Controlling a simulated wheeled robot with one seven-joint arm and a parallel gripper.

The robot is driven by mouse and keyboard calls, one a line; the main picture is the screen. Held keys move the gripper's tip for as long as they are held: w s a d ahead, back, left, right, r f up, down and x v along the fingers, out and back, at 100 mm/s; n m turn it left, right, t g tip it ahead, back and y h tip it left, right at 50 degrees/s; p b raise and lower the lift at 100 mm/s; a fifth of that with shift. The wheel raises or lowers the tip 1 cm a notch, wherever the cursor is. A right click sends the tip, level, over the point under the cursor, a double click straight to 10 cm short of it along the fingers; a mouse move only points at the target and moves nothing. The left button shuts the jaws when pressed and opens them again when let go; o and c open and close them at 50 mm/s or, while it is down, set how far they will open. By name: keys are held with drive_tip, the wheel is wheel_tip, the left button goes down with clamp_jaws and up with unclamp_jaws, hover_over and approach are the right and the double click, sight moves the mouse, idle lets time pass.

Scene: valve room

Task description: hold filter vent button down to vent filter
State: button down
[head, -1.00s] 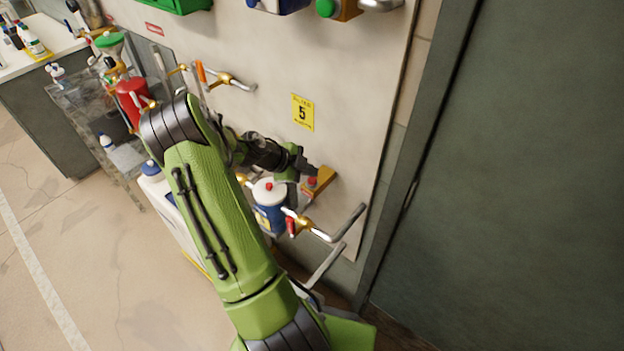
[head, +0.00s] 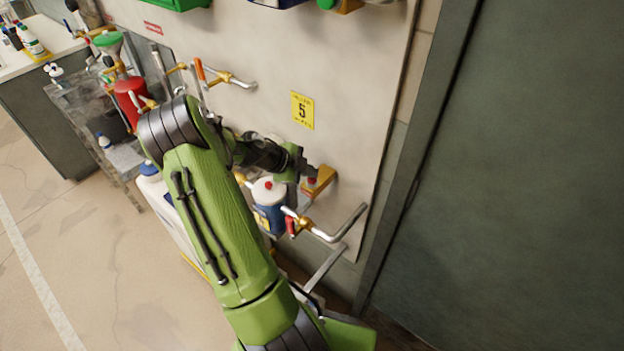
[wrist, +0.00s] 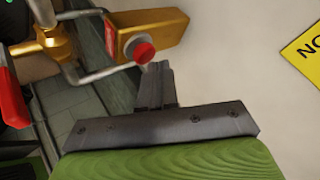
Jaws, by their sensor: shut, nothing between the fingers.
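A red round button (wrist: 145,53) sits on a brass-yellow block (wrist: 160,27) on the wall panel. The block also shows in the head view (head: 324,180), below the yellow sign with a 5. My gripper (head: 310,170) is just above and beside the button there. In the wrist view its fingers (wrist: 160,70) are shut and empty, with their tips close beside the button. I cannot tell whether they touch it. A blue filter housing (head: 270,218) with a white cap and a small red top button (head: 268,185) stands left of the block.
A bent metal pipe (head: 340,228) with a red-handled valve (head: 291,227) lies below the block. An orange-handled valve (head: 201,72) is at upper left. The yellow sign (head: 302,111) is above, and a dark door (head: 510,170) is at right.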

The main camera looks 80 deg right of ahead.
sight(309, 180)
drive_tip(key=shift+f+b, duration=0.55)
drive_tip(key=shift+b, duration=0.35)
idle(0.6)
drive_tip(key=shift+r, duration=0.1)
idle(2.1)
drive_tip(key=shift+r, duration=0.9)
drive_tip(key=shift+r+p, duration=1.15)
drive_tip(key=shift+r, duration=1.35)
